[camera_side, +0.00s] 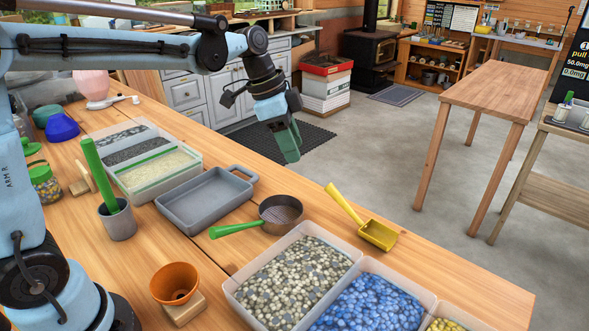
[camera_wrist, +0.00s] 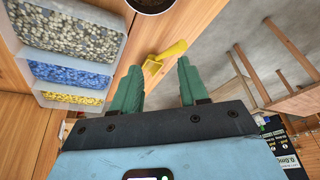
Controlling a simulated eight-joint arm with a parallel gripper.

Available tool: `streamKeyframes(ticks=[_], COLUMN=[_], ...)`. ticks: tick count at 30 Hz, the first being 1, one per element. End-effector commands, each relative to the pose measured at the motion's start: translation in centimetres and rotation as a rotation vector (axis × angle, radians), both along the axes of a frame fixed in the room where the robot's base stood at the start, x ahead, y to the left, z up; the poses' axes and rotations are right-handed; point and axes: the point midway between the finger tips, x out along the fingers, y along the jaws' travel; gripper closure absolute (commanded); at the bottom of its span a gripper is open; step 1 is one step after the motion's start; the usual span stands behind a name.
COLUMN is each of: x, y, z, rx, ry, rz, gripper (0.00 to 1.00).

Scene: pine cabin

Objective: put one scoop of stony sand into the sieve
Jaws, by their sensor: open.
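The sieve (camera_side: 281,212) has a green handle and a dark round mesh pan, and rests on the bench behind the bins. Its rim shows at the top edge of the wrist view (camera_wrist: 150,4). A yellow scoop (camera_side: 377,235) lies on the bench right of the sieve; in the wrist view the scoop (camera_wrist: 161,59) is beyond my fingertips. The stony sand (camera_side: 296,279) seems to be the grey and beige pebbly fill in a clear bin; it also shows in the wrist view (camera_wrist: 68,25). My gripper (camera_wrist: 158,72) is open and empty, raised above the bench in the side view (camera_side: 291,150).
Bins of blue stones (camera_side: 368,304) and yellow stones (camera_side: 444,325) adjoin the pebble bin. A grey tray (camera_side: 206,200), a grey cup with a green stick (camera_side: 117,220) and an orange pot (camera_side: 174,284) stand to the left. Bare bench surrounds the scoop.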

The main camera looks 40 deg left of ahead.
Motion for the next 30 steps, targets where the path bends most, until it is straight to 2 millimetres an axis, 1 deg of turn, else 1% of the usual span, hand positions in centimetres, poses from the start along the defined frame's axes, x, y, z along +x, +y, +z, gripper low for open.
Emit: streamKeyframes(ticks=[1, 6, 9, 12, 15, 19, 26, 30], x=[1.3, 4.7, 6.3, 7.5, 8.2, 8.6, 8.7, 8.7], y=[-0.1, -0.7, -0.9, -1.1, -1.3, -1.4, -1.7, -2.2], z=[-0.4, -2.0, -3.3, -4.5, -5.4, -6.1, -6.8, -7.8], rx=[-0.005, -0.033, -0.056, -0.080, -0.098, -0.112, -0.115, -0.114], ry=[0.008, 0.024, 0.023, 0.017, 0.009, 0.001, -0.002, -0.001], rz=[-0.062, -0.301, -0.435, -0.549, -0.631, -0.689, -0.703, -0.702], gripper=[0.56, 0.56, 0.56, 0.56, 0.56, 0.56, 0.56, 0.56])
